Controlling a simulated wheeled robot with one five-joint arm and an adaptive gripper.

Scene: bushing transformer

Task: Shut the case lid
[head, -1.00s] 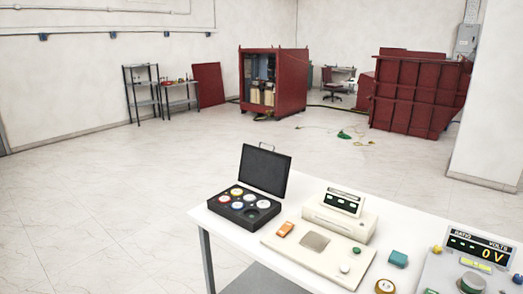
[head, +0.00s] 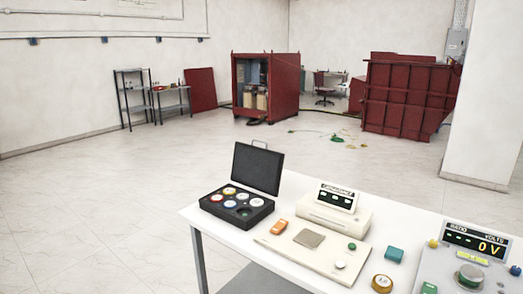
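The black case (head: 237,207) sits at the left end of the white table. Its lid (head: 257,169) stands open, nearly upright, at the back of the case, with a small handle on its top edge. Several round discs with coloured rims lie in the case's wells, and the front right well looks dark. My gripper is not in view.
Open tiled floor (head: 100,210) lies left of the table.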

